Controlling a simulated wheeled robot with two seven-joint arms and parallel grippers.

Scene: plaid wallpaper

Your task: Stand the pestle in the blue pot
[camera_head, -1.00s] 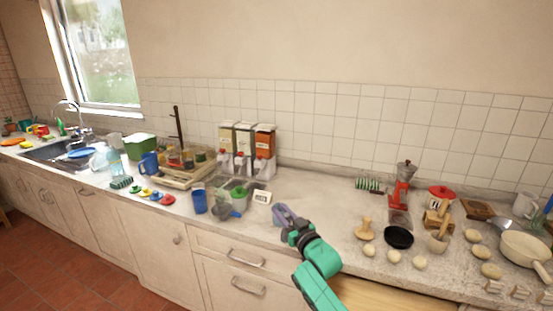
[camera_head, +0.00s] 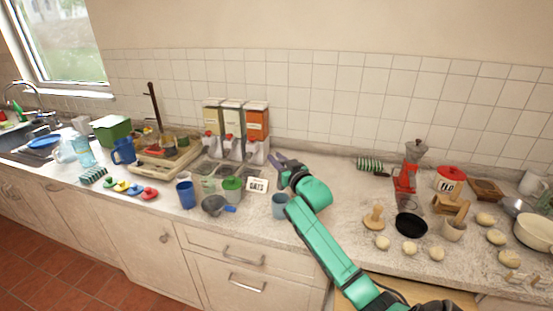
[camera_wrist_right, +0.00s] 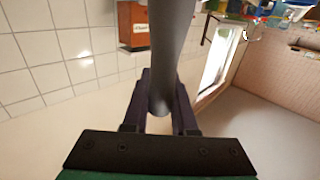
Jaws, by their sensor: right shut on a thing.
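In the head view I cannot make out the pestle clearly from the fingers. A light-blue pot (camera_head: 279,207) stands on the counter below my right gripper, beside my green forearm. A darker blue cup (camera_head: 186,195) stands farther left. My left gripper is not in view.
A small grey pan (camera_head: 214,206), a green-lidded jar (camera_head: 232,188) and an OATS card (camera_head: 257,185) stand left of the light-blue pot. Dispensers (camera_head: 236,132) stand behind. To the right are a wooden press (camera_head: 374,218), a black dish (camera_head: 411,224) and a mortar (camera_head: 453,229).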

